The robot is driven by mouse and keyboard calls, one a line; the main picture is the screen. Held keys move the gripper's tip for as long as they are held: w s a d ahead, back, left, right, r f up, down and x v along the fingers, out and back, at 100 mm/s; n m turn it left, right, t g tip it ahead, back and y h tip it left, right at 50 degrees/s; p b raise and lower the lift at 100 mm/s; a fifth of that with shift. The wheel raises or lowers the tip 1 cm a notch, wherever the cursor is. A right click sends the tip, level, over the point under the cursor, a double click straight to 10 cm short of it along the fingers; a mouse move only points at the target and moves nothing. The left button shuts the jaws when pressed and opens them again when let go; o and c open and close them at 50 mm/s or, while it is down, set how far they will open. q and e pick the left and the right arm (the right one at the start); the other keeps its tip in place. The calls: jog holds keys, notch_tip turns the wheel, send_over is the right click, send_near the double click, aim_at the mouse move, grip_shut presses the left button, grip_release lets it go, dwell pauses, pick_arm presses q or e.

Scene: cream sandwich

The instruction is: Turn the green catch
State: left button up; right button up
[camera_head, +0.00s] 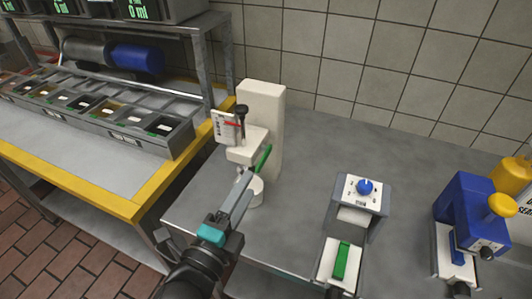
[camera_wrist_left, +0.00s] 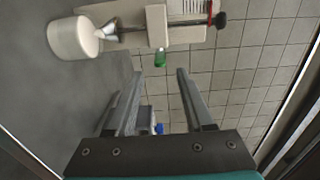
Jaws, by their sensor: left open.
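The green catch (camera_head: 263,158) is a short green lever on the side of the white dispenser (camera_head: 262,110). It also shows in the wrist view (camera_wrist_left: 160,59), end on, just beyond and between my fingertips. My left gripper (camera_head: 245,178) is just in front of the dispenser, its fingers pointing at the catch. In the wrist view its two fingers are apart with nothing between them. I cannot tell whether a finger touches the catch. My right gripper does not show.
A white cylinder (camera_wrist_left: 75,38) sits under the dispenser's nozzle. To the right on the grey table (camera_head: 300,200) stand a grey-white device with a blue knob (camera_head: 365,187) and a blue machine (camera_head: 470,215). A yellow-edged counter with bins (camera_head: 100,115) is at left. Tiled wall stands behind.

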aim_at(271, 147)
pick_arm(q)
jog(key=x, duration=1)
jog(key=shift+w+d, duration=0.1)
jog(key=shift+w, duration=0.3)
grip_shut()
